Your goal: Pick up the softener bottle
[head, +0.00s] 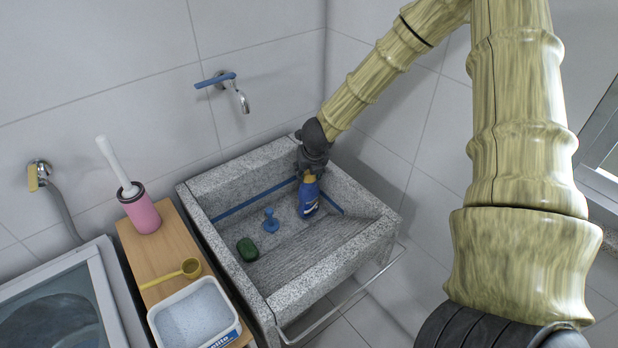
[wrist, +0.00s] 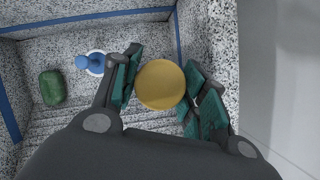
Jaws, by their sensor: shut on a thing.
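The softener bottle (head: 308,197) is blue with a yellow cap and stands about upright inside the stone sink, toward its back right. In the wrist view its round yellow cap (wrist: 160,84) shows from above, between the two fingers. My gripper (head: 309,172) reaches down from above and is shut on the bottle near its top. In the wrist view my gripper (wrist: 160,90) has one finger on each side of the cap. The bottle's body is hidden below the cap in that view. I cannot tell whether its base touches the sink floor.
The granite sink (head: 291,298) has raised walls around the bottle. A green soap (head: 247,249) and a blue plug (head: 270,221) lie left of it. A tap (head: 242,101) is above.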

